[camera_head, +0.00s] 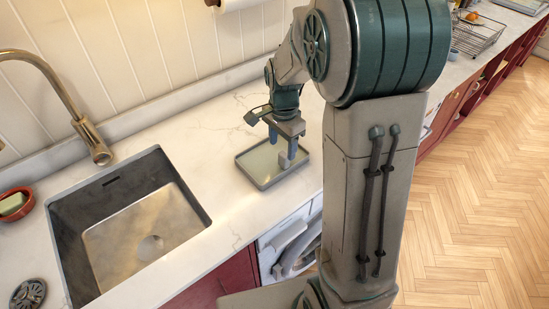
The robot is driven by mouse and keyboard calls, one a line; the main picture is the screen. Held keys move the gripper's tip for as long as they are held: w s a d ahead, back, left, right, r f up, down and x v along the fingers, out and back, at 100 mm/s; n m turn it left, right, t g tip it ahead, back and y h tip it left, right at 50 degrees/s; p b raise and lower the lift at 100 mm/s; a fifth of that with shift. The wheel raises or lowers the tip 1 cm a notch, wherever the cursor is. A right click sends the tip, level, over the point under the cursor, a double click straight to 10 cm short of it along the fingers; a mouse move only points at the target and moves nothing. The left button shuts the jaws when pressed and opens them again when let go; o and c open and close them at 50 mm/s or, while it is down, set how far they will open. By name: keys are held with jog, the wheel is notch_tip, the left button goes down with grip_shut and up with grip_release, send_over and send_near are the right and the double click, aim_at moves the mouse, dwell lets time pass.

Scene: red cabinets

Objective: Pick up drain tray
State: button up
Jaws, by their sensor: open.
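The drain tray (259,179) is a shallow rectangular tray with a grey rim and a pale inside. It lies flat on the white marble counter, to the right of the sink. My gripper (287,161) points down over the right part of the tray, and its fingers are open with nothing seen between them. The fingertips appear at or just above the tray; I cannot tell whether they touch it. My arm stands in front of the counter just right of the tray.
A grey sink (150,225) with a brass tap (95,140) is at the left. A red bowl (16,204) and a dark round object (28,294) lie beside it. A wire rack (478,35) stands far right. The counter (215,165) between sink and tray is clear.

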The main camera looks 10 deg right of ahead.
aim_at(284, 154)
jog(key=shift+s+d+f+p, duration=0.15)
jog(key=shift+f+p, duration=0.25)
jog(key=shift+f, duration=1.25)
jog(key=shift+d+f+p, duration=0.15)
jog(key=shift+f+p, duration=0.2)
jog(key=shift+f, duration=1.25)
jog(key=c, duration=1)
